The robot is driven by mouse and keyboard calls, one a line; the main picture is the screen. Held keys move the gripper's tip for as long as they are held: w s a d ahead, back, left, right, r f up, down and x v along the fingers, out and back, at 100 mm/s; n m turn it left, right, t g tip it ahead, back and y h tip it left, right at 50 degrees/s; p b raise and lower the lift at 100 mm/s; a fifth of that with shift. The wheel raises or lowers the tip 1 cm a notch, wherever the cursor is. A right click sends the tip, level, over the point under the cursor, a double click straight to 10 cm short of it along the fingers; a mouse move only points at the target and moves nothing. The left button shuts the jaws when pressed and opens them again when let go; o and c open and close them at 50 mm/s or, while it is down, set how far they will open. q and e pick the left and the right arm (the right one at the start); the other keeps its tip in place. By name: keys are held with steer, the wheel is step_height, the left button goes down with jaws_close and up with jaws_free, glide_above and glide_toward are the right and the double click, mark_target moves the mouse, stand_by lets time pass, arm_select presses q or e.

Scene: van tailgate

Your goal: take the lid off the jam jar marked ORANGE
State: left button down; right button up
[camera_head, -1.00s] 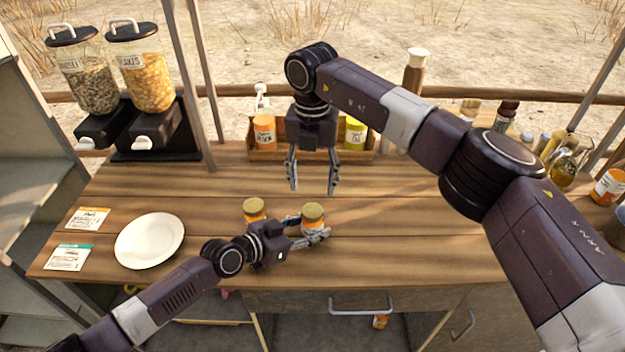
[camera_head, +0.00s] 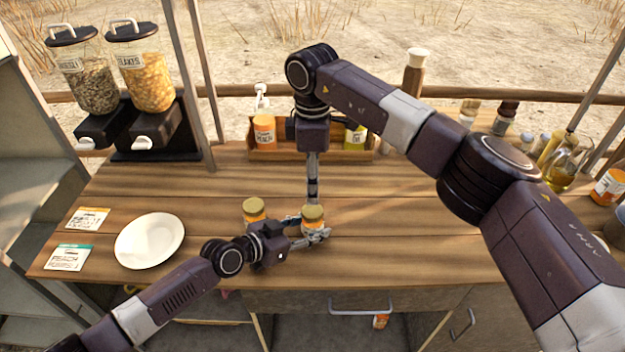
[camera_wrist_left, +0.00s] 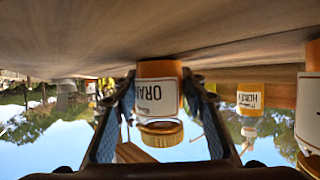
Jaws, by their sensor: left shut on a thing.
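The jam jar marked ORANGE, with a gold lid, stands upright on the table in the head view (camera_head: 312,224). It shows upside down in the left wrist view (camera_wrist_left: 157,95), with the letters ORA readable and its lid (camera_wrist_left: 161,133) on. My left gripper (camera_head: 320,235) is shut around the jar's body; its fingers flank the jar in the left wrist view (camera_wrist_left: 158,82). My right gripper (camera_head: 313,203) points down with its fingertips just above or behind the lid. Its fingers are seen edge-on, so their opening is hidden.
A second gold-lidded jar (camera_head: 254,212) stands just left of the held jar. A white plate (camera_head: 149,241) and two cards lie at the left. A wooden rack (camera_head: 300,155) with jars is at the back. Bottles stand at the right. The table's middle right is clear.

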mark_target(313, 210)
step_height(313, 210, down, 8)
steer(key=shift+r, duration=0.1)
stand_by(0.4)
